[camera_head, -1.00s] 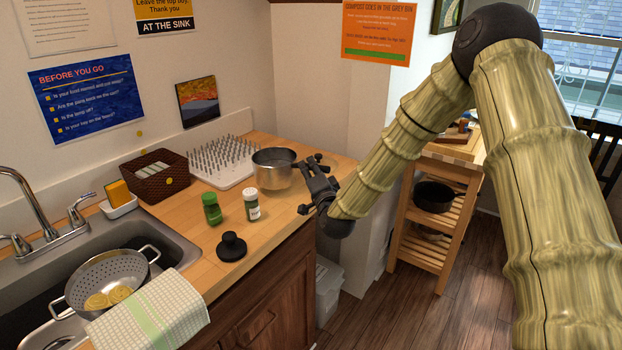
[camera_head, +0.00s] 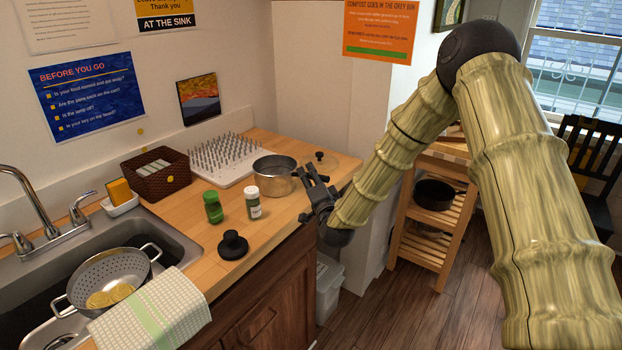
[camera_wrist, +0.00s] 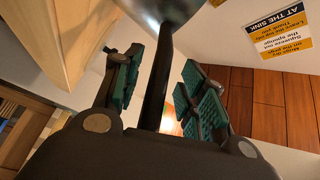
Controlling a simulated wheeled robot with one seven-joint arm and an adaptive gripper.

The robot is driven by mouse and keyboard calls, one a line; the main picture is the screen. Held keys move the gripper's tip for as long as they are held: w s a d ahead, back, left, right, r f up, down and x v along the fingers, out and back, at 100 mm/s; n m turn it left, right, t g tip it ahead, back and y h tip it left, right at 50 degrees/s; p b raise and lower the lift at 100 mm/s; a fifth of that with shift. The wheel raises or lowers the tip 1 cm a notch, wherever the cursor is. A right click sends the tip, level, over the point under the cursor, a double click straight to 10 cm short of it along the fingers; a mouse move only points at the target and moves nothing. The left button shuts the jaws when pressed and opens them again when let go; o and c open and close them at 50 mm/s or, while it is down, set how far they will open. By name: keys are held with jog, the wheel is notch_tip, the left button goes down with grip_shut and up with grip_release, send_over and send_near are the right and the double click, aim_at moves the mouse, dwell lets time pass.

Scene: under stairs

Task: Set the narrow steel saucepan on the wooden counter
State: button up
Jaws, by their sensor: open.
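The steel saucepan (camera_head: 274,178) stands upright on the wooden counter (camera_head: 180,212), at the right front of a spiked drying rack. My gripper (camera_head: 307,193) is just right of the saucepan, by the counter's front edge. In the wrist view, the saucepan's dark handle (camera_wrist: 156,88) runs between my two open fingers (camera_wrist: 163,66), with gaps seen on both sides. The steel body (camera_wrist: 165,8) shows at the top of that view. In the head view, my gripper hides most of the handle.
The white rack (camera_head: 224,160) is close to the saucepan. A green bottle (camera_head: 213,207), a white jar (camera_head: 253,203) and a black knobbed object (camera_head: 232,245) stand in front. A colander (camera_head: 108,275) is in the sink at left.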

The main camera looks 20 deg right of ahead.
jog(key=shift+r, duration=0.1)
jog(key=s+f+b, duration=0.1)
jog(key=s+b, duration=0.1)
jog(key=s, duration=1)
jog(key=shift+d+f, duration=0.15)
jog(key=shift+f, duration=0.05)
jog(key=s+a+f+n+g, duration=0.1)
jog(key=s+f+n+g, duration=0.15)
jog(key=s+f, duration=0.5)
jog(key=s+a+f+n+g+y, duration=0.15)
jog(key=s+f+g, duration=0.25)
jog(key=f, duration=0.7)
jog(key=s+a+f+n+g, duration=0.25)
jog(key=s+f, duration=0.25)
jog(key=f, duration=0.5)
jog(key=s+d+f+n+g+h, duration=0.1)
jog(key=s+f+n+g, duration=0.2)
jog(key=s, duration=1.2)
jog(key=s+d+f+n+g+h, duration=0.1)
jog(key=s+f+n+g, duration=0.2)
jog(key=s+f+g, duration=0.4)
jog(key=s+f, duration=0.2)
jog(key=s, duration=0.5)
jog(key=shift+s+d+f, duration=0.35)
jog(key=shift+s+f, duration=0.05)
